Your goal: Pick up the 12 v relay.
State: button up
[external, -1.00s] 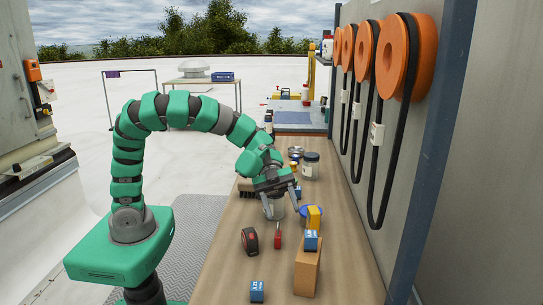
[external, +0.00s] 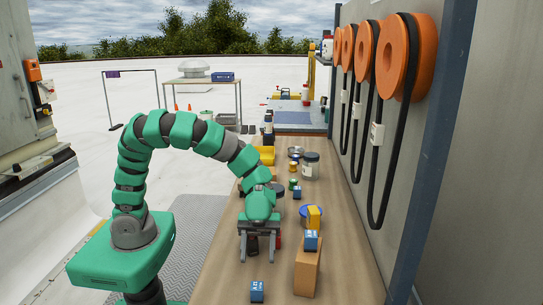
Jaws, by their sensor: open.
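Two small blue blocks with white markings look like relays. One blue block (external: 257,291) lies on the bench near the front edge of the picture. The other blue block (external: 311,240) sits on top of a brown cardboard box (external: 307,270). Their print is too small for me to tell which is the 12 V one. My gripper (external: 260,258) is open and points down over the bench, behind the front blue block and left of the box. It holds neither block. A dark tape measure shows partly between or behind the fingers.
A yellow block (external: 314,217) and a blue-rimmed round container (external: 304,212) stand behind the box. Jars and small items (external: 309,165) line the bench farther back. The wall with orange reels (external: 403,57) bounds the right. Bare wood (external: 225,285) surrounds the front block.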

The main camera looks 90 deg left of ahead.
aim_at(257, 283)
jog(key=b+x, duration=0.1)
jog(key=x, duration=0.1)
jog(key=b+x, duration=0.1)
jog(key=x, duration=0.2)
jog(key=shift+a+f, duration=0.15)
jog(key=shift+f, duration=0.15)
jog(key=shift+d+f, duration=0.2)
jog(key=shift+d, duration=0.5)
jog(key=shift+w, duration=0.1)
jog(key=c, duration=1.1)
